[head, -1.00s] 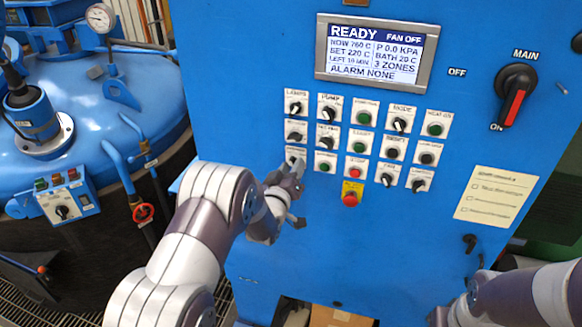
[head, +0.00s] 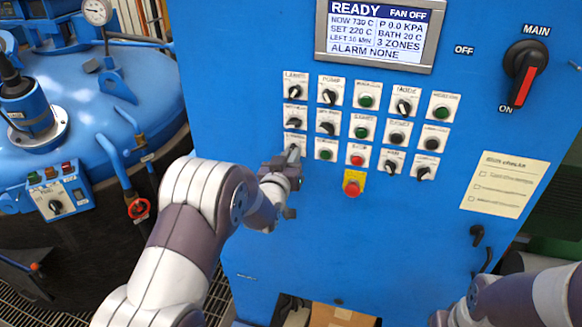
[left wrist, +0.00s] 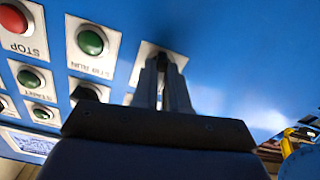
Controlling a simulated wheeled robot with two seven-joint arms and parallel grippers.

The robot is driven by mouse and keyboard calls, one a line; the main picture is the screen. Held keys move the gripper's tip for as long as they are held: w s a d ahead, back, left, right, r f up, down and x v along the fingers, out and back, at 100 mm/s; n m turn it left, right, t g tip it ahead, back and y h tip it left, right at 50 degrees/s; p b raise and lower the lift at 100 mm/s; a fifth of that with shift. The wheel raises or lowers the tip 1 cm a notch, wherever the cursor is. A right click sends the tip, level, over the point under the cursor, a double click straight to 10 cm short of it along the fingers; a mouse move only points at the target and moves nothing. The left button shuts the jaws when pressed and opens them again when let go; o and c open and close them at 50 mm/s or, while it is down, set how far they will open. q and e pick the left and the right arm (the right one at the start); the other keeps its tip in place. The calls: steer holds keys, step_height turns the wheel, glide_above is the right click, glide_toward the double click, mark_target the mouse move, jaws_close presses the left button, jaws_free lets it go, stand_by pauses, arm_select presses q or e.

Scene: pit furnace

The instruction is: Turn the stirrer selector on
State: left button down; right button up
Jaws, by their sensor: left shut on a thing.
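The stirrer selector sits on a white label plate (head: 295,139) at the bottom left of the button grid on the blue panel. My left gripper (head: 293,154) is at this plate, and its fingers hide most of the knob. In the left wrist view the gripper (left wrist: 163,85) is shut on the dark knob, in front of the white plate (left wrist: 143,60). The knob's angle cannot be read. The green STIR RUN button (left wrist: 90,42) is beside it. My right arm shows at the lower right in the head view, but its gripper is not visible.
Other selectors and buttons surround the spot closely, including the red stop button (head: 357,160) and the red emergency button (head: 352,188). The display (head: 376,34) reads READY and FAN OFF. The main switch (head: 524,72) is at the upper right. A blue furnace lid (head: 100,110) stands left.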

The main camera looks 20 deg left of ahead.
arm_select(q)
steer(key=shift+m+b, duration=4.2)
steer(key=shift+b, duration=1.05)
steer(key=shift+r, duration=0.1)
steer(key=c, duration=1.2)
jaws_free()
steer(key=shift+o, duration=0.2)
steer(key=shift+s, duration=0.1)
